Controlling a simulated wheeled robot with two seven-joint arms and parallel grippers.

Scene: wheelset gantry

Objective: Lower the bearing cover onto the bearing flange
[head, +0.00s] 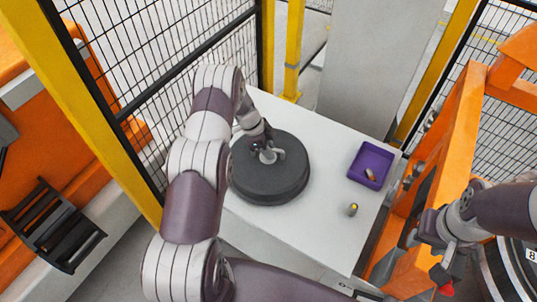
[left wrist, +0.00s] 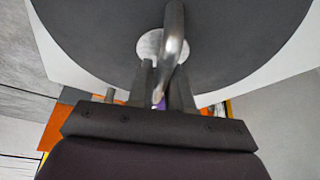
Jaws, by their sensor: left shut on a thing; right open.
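The bearing cover (head: 270,185) is a thick dark grey disc at the white table, with a light metal handle at its middle. My left gripper (head: 267,153) is shut on that handle from above. In the left wrist view the curved handle (left wrist: 173,40) rises between the fingers (left wrist: 165,88), with the cover (left wrist: 90,35) behind it. I cannot tell whether the cover touches the table or hangs just above it. My right gripper (head: 443,268) is open at the lower right. I cannot make out the bearing flange for certain; a round metal part (head: 515,268) is partly cut off at the right edge.
The white table (head: 330,225) carries a purple bin (head: 371,166) with a small item inside, and a small brass-and-grey piece (head: 352,209) in front of it. An orange frame (head: 450,120) stands close at the right. A yellow-posted mesh fence (head: 175,60) runs behind and left.

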